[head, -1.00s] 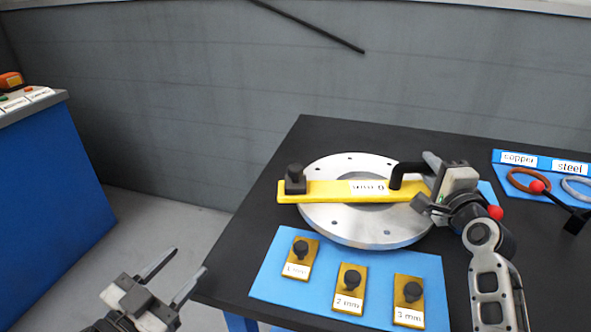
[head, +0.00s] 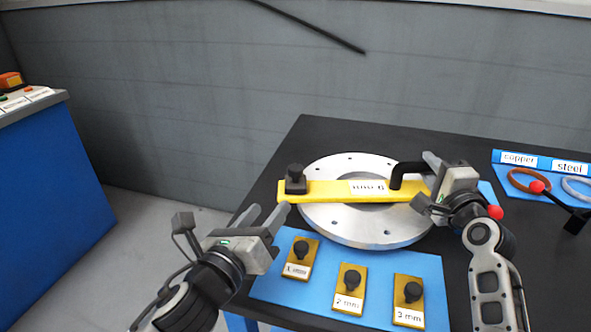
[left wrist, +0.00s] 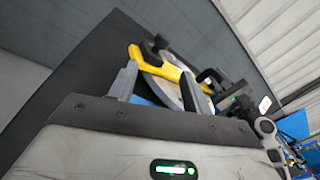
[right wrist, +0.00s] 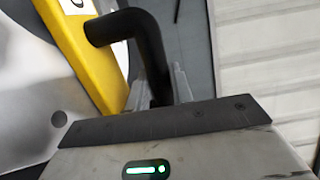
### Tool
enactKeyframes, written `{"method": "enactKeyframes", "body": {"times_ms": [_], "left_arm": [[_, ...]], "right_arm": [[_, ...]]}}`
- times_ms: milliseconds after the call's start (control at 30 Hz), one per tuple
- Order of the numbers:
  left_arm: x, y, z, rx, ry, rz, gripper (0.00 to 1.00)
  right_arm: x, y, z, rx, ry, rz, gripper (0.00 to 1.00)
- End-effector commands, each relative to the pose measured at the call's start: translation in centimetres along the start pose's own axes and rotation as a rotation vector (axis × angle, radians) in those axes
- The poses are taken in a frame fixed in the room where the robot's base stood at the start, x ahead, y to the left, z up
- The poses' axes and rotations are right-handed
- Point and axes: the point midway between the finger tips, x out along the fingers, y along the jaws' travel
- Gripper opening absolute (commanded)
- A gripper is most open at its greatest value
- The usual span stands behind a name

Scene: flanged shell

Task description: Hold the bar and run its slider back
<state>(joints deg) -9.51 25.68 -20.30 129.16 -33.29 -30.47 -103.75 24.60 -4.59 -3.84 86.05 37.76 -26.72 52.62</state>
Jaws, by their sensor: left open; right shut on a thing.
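A yellow bar (head: 330,190) with a white label lies across a round metal flange (head: 352,236) on the black table. Its black slider (head: 295,179) is at the bar's left end. A bent black handle (head: 408,168) rises near its right end. My right gripper (head: 428,182) is shut on the handle; the right wrist view shows the black handle (right wrist: 145,45) between its fingers. My left gripper (head: 268,218) is open and empty, in front of and below the bar's left end. In the left wrist view the bar (left wrist: 160,65) and slider (left wrist: 160,42) show beyond its fingers.
A blue mat (head: 380,270) in front holds three brass plates with black knobs, labelled in mm. At the right, copper (head: 525,180) and steel (head: 577,188) rings lie by labels. A blue cabinet (head: 45,190) stands far left.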

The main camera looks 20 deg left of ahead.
Motion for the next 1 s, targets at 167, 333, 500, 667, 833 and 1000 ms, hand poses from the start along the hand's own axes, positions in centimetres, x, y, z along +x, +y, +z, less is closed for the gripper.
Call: {"method": "enactKeyframes", "body": {"times_ms": [167, 333, 500, 667, 833, 1000], "left_arm": [[0.8, -0.5, 0.5, 0.317, -0.004, 0.022, 0.49], [1.3, -0.6, 0.7, 0.439, -0.005, 0.033, 0.49], [3.3, -0.5, 0.8, 0.449, -0.008, 0.035, 0.49], [6.5, -0.4, 0.9, 0.446, -0.008, 0.034, 0.49], [9.8, -0.3, 0.9, 0.445, -0.007, 0.034, 0.49], [12.0, -0.3, 0.9, 0.444, -0.006, 0.034, 0.49]], "right_arm": [[0.0, -0.4, 0.0, 0.005, 0.001, -0.009, 0.00], [0.0, -0.4, 0.0, 0.005, 0.001, -0.009, 0.00], [0.0, -0.4, 0.0, 0.005, 0.001, -0.009, 0.00], [0.0, -0.4, 0.0, 0.005, 0.001, -0.009, 0.00], [0.0, -0.4, 0.0, 0.005, 0.001, -0.009, 0.00], [0.0, -0.4, 0.0, 0.005, 0.001, -0.009, 0.00]]}}
